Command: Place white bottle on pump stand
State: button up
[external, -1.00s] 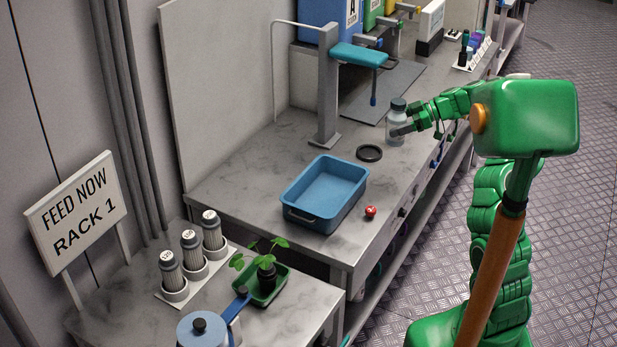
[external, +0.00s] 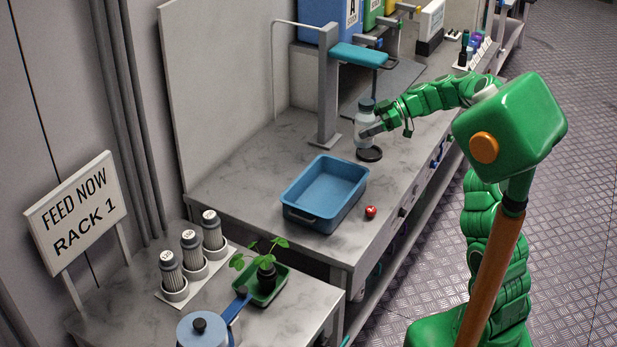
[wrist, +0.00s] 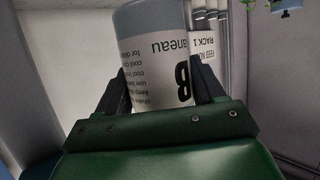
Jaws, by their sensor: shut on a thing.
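The white bottle (external: 364,133) has a dark cap and is upright. My gripper (external: 372,131) is shut on its side; in the wrist view the bottle (wrist: 155,50), with a printed label and a "B", sits between the two dark fingers (wrist: 160,92). The round black pump stand (external: 370,155) lies on the bench right under the bottle. The bottle's base is just above or at the stand; I cannot tell whether they touch. The grey pump post (external: 328,90) with its blue arm (external: 357,55) stands behind.
A blue tray (external: 290,212) and a red button (external: 371,212) are in front of the stand. Coloured containers (external: 372,14) stand at the back. A lower table with canisters (external: 193,250) and a plant (external: 266,262) is at front left.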

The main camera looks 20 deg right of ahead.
jog(key=s+a+f+n+g, duration=0.1)
jog(key=s+a+g, duration=0.1)
jog(key=a, duration=0.7)
jog(key=s+a+f+n+g, duration=0.1)
jog(key=s+a+f+n, duration=0.1)
jog(key=a, duration=0.7)
jog(key=n+g+h, duration=0.4)
jog(key=n+g, duration=0.3)
jog(key=g, duration=0.1)
send_over(211, 323)
jog(key=shift+f, duration=9.55)
jog(key=shift+f, duration=0.1)
jog(key=o, duration=1.3)
jog(key=shift+t, duration=0.3)
